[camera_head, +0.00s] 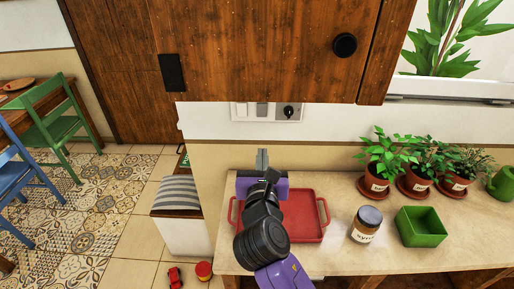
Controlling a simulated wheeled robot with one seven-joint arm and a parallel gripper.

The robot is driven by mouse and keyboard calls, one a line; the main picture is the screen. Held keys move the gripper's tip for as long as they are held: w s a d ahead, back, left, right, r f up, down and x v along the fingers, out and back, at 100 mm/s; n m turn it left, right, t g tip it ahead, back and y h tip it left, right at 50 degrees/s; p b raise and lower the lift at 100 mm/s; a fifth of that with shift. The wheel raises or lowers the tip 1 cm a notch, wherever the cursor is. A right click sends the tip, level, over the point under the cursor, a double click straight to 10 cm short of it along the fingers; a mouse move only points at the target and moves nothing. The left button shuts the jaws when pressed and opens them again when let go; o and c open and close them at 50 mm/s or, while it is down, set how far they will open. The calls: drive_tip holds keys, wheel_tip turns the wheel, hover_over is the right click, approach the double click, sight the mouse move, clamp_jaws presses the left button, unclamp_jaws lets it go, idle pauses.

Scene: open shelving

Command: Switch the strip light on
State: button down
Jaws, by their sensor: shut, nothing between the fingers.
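A white wall panel (274,115) sits just under the wooden cabinet. It carries a pale switch (241,109) at left, a grey switch (262,109) in the middle and a round black knob (288,111) at right. Whether any of them is on cannot be told. My gripper (262,158) is shut and empty, its grey fingertips pointing towards the wall, below the grey switch in the picture. It appears apart from the panel. No lit strip light can be made out; a dark-edged ledge (440,98) runs under the window.
The wooden cabinet (270,50) overhangs the panel. Below my arm, the counter (345,185) holds a red tray (304,230), a jar (367,224), a green box (421,227) and potted plants (415,180). A striped-cushion bench (177,193) and chairs (55,120) stand at left.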

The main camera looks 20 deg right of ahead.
drive_tip(key=s+a+r+m+t+y, duration=0.2)
drive_tip(key=a+r+m+y, duration=0.15)
drive_tip(key=m, duration=0.45)
drive_tip(key=s+a+f+m+y, duration=0.1)
drive_tip(key=s+f+m+y, duration=0.3)
drive_tip(key=s+m, duration=0.6)
drive_tip(key=s+d+f+m+g, duration=0.1)
drive_tip(key=s+m, duration=0.3)
drive_tip(key=s, duration=0.7)
drive_tip(key=s+d+f+m+g+h, duration=0.1)
drive_tip(key=s+d+f+m, duration=0.2)
drive_tip(key=s, duration=0.8)
drive_tip(key=s+d+f+m+g+h, duration=0.1)
drive_tip(key=s+d+f+m, duration=0.2)
drive_tip(key=s+m, duration=0.4)
drive_tip(key=s+d, duration=0.1)
drive_tip(key=s, duration=0.4)
